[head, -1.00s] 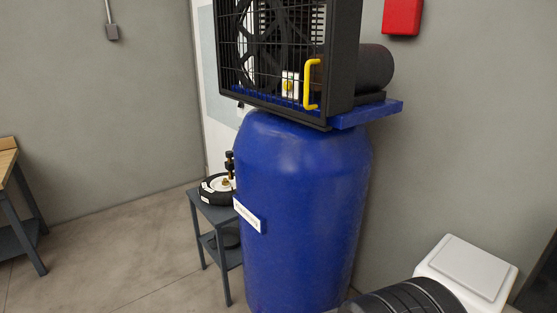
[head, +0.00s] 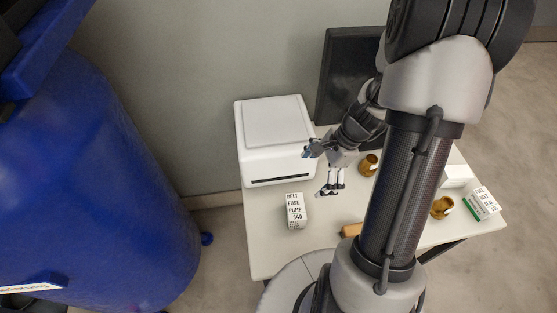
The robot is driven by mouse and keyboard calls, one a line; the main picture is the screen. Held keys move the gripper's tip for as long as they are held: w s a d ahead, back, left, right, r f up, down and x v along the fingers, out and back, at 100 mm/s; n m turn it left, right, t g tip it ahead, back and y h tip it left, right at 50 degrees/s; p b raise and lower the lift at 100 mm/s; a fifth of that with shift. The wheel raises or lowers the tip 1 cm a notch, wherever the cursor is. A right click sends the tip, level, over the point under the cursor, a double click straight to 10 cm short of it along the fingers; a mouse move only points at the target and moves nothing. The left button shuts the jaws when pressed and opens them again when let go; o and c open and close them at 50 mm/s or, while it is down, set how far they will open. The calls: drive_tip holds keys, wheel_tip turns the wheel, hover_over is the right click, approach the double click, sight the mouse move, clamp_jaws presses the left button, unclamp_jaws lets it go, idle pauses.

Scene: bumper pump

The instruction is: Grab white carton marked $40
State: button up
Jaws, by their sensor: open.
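A white carton (head: 296,211) with black print reading BELT FUSE PUMP $40 stands on the white table (head: 262,262), near its left edge. My gripper (head: 330,190) is to the right of this carton, apart from it, with its fingers pointing down over the table. It is open, and I see nothing between the fingers. A second white carton (head: 487,199) with a green part lies at the table's right edge. Its print is too small to read for sure.
A white printer-like box (head: 272,140) stands behind the carton, with a dark monitor (head: 345,75) beside it. A large blue tank (head: 105,185) is at the left. The table between carton and gripper is clear.

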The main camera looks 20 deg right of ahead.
drive_tip(key=m, duration=0.2)
approach(297, 206)
drive_tip(key=b+x, duration=0.4)
drive_tip(key=b, duration=0.1)
drive_tip(key=shift+a+f, duration=0.15)
drive_tip(key=shift+f, duration=0.2)
drive_tip(key=shift+b+x, duration=1.6)
drive_tip(key=shift+x, duration=1.55)
drive_tip(key=shift+c, duration=0.4)
drive_tip(key=c, duration=1.1)
drive_tip(key=shift+r, duration=0.15)
